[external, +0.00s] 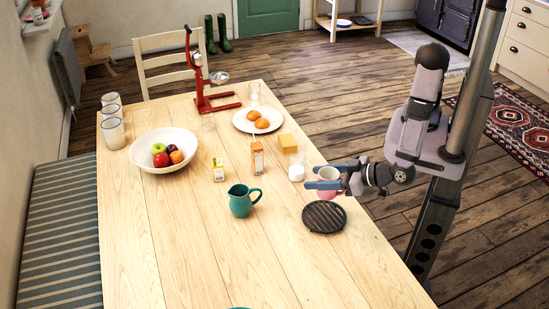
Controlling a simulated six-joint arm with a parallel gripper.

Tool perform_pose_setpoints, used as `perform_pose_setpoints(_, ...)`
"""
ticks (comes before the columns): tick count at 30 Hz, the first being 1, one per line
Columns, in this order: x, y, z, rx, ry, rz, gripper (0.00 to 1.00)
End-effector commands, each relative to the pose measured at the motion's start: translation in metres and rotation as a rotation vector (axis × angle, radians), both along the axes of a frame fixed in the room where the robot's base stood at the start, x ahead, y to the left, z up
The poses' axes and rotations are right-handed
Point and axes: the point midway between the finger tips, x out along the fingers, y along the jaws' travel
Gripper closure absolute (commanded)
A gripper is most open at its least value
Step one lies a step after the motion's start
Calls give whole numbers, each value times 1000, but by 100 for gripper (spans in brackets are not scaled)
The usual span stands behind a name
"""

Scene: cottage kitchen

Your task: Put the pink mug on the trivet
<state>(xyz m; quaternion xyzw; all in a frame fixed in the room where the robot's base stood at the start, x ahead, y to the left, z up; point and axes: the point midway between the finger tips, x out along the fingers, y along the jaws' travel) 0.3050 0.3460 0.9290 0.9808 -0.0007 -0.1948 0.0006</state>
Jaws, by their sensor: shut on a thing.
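The pink mug (327,193) is at the right side of the table, with a pale inside and a pink lower body. My gripper (325,178) reaches in from the right and is shut on the mug near its rim. The black ribbed round trivet (324,217) lies flat on the table just in front of the mug in the external view. The mug overlaps the trivet's far edge in the picture; I cannot tell whether it is touching or above it.
A teal jug (241,201) stands left of the trivet. A fruit bowl (150,163) is farther left. The table's front part is mostly clear.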

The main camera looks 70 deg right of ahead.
Motion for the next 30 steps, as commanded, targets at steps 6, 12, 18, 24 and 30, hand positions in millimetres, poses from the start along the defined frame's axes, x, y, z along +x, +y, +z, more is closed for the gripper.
perform_pose_setpoints(6,0,0,-31,-5,0,2,78)
perform_pose_setpoints(12,0,1,-47,-1,0,1,78)
perform_pose_setpoints(18,0,1,-50,0,0,2,78)
perform_pose_setpoints(24,0,0,-69,-4,0,3,78)
perform_pose_setpoints(30,0,0,-87,-1,0,3,78)
